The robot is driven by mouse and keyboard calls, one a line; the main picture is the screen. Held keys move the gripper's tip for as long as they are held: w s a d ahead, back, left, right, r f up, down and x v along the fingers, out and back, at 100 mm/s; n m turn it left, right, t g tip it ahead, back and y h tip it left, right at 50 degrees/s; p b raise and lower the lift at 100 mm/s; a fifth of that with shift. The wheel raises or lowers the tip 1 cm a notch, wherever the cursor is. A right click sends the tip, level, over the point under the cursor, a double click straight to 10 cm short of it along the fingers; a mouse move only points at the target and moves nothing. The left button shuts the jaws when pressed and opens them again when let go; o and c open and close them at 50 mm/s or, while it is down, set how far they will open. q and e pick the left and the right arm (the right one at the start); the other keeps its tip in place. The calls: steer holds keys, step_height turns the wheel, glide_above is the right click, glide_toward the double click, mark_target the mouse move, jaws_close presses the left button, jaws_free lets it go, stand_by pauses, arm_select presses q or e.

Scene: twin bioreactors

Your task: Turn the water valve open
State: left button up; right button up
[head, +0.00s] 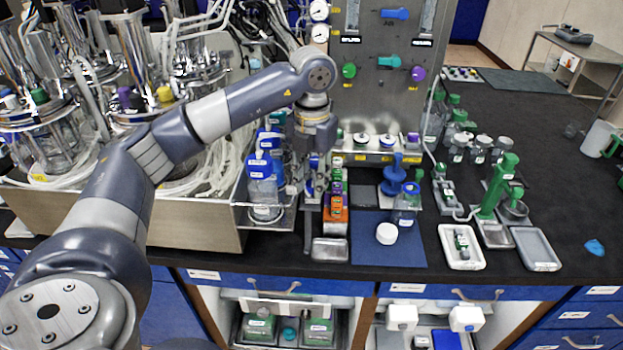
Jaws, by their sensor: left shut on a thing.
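My left arm reaches in from the left, across the picture to the middle. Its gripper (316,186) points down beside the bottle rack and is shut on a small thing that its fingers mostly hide. The upright metal panel (385,105) behind it carries a blue lever handle (395,13), a teal lever handle (389,62), a green knob (349,71) and a purple knob (418,74). The labels are too small to tell which one is the water valve. The left gripper is below these handles and apart from them. My right gripper is not in view.
Glass bioreactors with tubing (130,95) crowd the left. Blue-capped bottles (262,178) stand beside the gripper. A blue mat (385,252) with a white cap (387,233), an orange box (335,218) and a metal tray (329,250) lie in front.

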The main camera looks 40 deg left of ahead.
mark_target(312, 185)
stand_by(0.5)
arm_select(q)
steer(key=o, duration=1.1)
steer(key=shift+c, duration=0.2)
step_height(312, 185, up, 12)
